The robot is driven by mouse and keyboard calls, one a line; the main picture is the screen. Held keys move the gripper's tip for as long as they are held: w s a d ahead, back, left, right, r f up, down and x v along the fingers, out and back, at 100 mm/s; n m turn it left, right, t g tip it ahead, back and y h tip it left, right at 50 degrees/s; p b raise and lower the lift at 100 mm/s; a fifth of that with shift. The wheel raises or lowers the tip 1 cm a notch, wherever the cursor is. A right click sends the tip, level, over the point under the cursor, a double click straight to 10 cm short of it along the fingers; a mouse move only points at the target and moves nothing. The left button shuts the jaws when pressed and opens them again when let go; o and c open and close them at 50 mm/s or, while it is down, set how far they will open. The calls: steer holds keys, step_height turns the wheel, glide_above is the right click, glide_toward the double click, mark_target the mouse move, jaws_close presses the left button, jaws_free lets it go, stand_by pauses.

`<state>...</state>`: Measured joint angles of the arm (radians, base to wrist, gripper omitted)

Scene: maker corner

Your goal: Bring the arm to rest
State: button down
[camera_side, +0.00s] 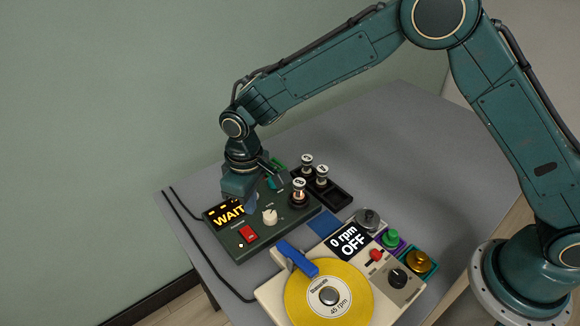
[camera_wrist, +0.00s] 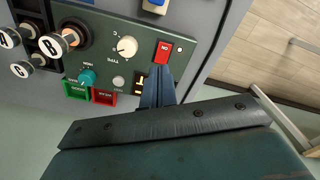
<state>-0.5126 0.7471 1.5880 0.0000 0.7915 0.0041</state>
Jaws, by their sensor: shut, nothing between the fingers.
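My gripper (camera_side: 251,208) is shut and empty, pointing down over the dark green control box (camera_side: 285,222). In the wrist view its closed fingers (camera_wrist: 160,70) end just beside the red rocker switch (camera_wrist: 164,52); I cannot tell whether they touch the box. The switch also shows in the side view (camera_side: 248,234). My gripper partly covers the lit orange display (camera_side: 228,214), which reads "WAIT". A cream knob (camera_side: 270,216) and a teal knob (camera_wrist: 87,77) are on the panel. A tube marked B (camera_side: 299,188) stands in the glowing socket.
Two more tubes (camera_side: 321,174) stand in a black tray (camera_side: 342,196) behind the box. In front is a cream turntable (camera_side: 268,291) with a yellow record (camera_side: 306,308), a blue arm (camera_side: 297,258) and a display (camera_side: 350,242) reading "0 rpm OFF". The grey table (camera_side: 400,130) is clear at the back.

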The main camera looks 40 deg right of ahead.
steer(key=s+d+r+m+t, duration=0.1)
steer(key=s+d+r, duration=0.3)
steer(key=d+r, duration=0.45)
steer(key=s+d+r+m+t, duration=0.15)
steer(key=s+d+r, duration=0.35)
steer(key=r, duration=0.6)
steer(key=s+d+r+m+t, duration=0.1)
steer(key=s+d, duration=0.5)
steer(key=s, duration=0.3)
steer(key=s+d+r+m+t, duration=0.2)
steer(key=s+d, duration=0.4)
steer(key=s, duration=0.3)
steer(key=shift+s+r, duration=0.25)
steer(key=shift+r, duration=0.05)
